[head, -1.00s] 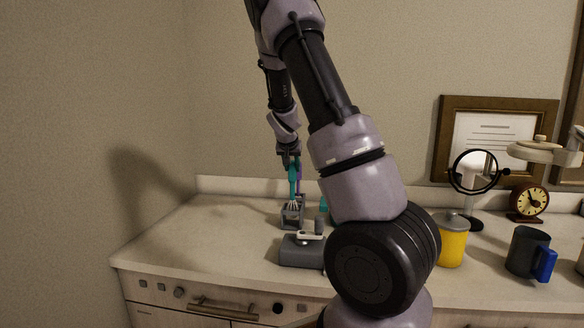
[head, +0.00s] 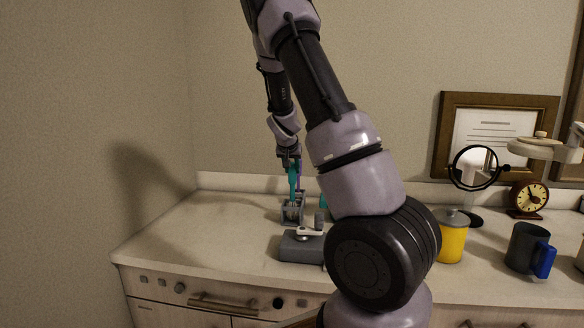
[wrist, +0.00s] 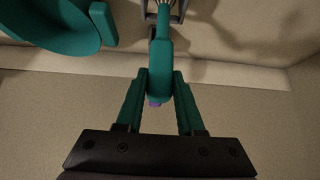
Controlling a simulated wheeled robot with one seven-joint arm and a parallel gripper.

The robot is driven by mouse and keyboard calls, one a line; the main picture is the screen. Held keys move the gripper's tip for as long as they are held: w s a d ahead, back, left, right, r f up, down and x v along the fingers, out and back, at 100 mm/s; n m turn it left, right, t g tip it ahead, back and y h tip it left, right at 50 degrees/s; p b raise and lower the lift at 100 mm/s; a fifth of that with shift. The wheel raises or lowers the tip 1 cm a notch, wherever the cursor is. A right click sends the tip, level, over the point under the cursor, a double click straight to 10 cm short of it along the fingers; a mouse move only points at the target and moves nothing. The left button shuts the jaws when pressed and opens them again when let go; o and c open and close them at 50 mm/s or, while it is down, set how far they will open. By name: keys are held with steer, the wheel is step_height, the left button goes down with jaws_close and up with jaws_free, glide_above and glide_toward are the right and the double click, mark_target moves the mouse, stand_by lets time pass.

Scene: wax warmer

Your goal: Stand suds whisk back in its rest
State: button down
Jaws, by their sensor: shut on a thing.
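The suds whisk (head: 293,183) has a teal handle and a pale wire head. It hangs roughly upright with the head down. My gripper (head: 289,160) is shut on its handle from above; in the wrist view the teal fingers (wrist: 160,82) flank the handle (wrist: 160,58). The grey rest (head: 292,218) stands on the counter directly below, and the wire head is down at the rest's upper part, seemingly between its sides. Whether it touches or bears on the rest I cannot tell. In the wrist view, the wires and rest (wrist: 181,10) are cut off by the top edge.
A teal bowl-like thing (wrist: 55,25) is close beside the whisk, mostly hidden by my arm in the head view. A grey device (head: 300,247) stands in front of the rest. A yellow jar (head: 452,243), mirror (head: 474,168) and dark mug (head: 525,250) are right. The counter's left is clear.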

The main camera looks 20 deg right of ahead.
steer(key=shift+f, duration=0.15)
steer(key=shift+c, duration=2.2)
jaws_free()
steer(key=shift+s, duration=0.1)
steer(key=v, duration=0.8)
steer(key=v, duration=1)
steer(key=shift+r, duration=0.35)
